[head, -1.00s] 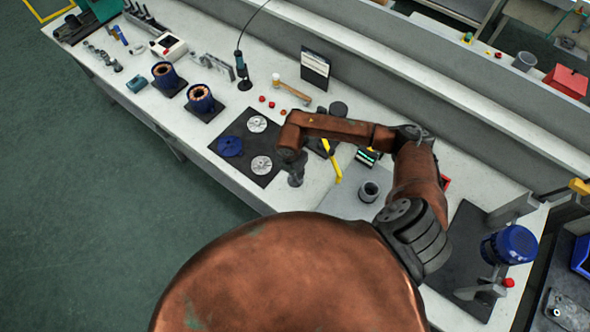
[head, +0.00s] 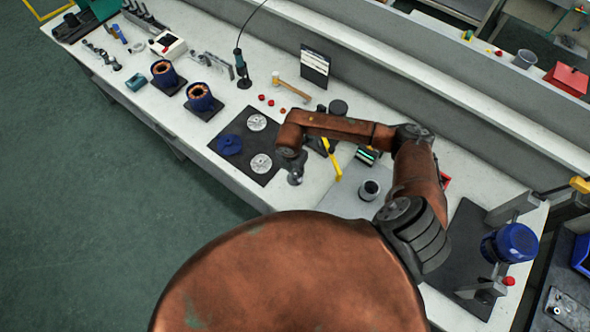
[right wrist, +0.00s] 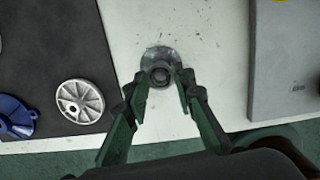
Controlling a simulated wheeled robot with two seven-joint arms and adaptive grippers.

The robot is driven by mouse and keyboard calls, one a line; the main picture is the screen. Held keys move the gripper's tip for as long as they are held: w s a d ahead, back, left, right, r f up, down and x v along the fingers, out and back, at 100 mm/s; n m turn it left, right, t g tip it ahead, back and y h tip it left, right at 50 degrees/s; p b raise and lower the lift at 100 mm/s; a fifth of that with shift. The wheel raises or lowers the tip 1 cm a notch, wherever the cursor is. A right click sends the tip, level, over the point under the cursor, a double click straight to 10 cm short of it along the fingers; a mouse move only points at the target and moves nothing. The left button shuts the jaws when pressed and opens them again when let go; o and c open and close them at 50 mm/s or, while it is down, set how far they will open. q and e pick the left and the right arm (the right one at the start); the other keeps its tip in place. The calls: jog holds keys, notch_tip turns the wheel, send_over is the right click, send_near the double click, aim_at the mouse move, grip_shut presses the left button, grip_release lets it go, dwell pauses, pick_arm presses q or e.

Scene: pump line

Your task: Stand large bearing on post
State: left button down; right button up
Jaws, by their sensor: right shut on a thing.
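My right gripper (head: 296,174) is low over the bench, just right of the black mat, in the head view. In the right wrist view its two green fingers (right wrist: 161,84) are shut on a small round metal piece with a dark centre, seemingly the large bearing (right wrist: 160,76). A round grey metal base (right wrist: 158,57) shows around and behind this piece; I cannot tell whether they touch. A short dark upright cylinder (head: 369,190), possibly the post, stands on the grey plate (head: 340,203). My left gripper is not in view.
The black mat (head: 238,165) holds two silver discs (head: 261,163) and a blue cover (head: 229,145). A yellow-handled tool (head: 333,160) lies near my right arm. Two copper-wound stators (head: 199,97) stand farther left. A blue motor (head: 510,243) stands at the right.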

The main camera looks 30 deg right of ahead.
jog(key=shift+f+b, duration=0.6)
jog(key=shift+f, duration=0.25)
dwell(1.1)
jog(key=o, duration=1)
jog(key=shift+o, duration=1.3)
jog(key=shift+r, duration=0.1)
jog(key=shift+r+p, duration=2.2)
jog(key=shift+r, duration=0.8)
jog(key=shift+f, duration=0.1)
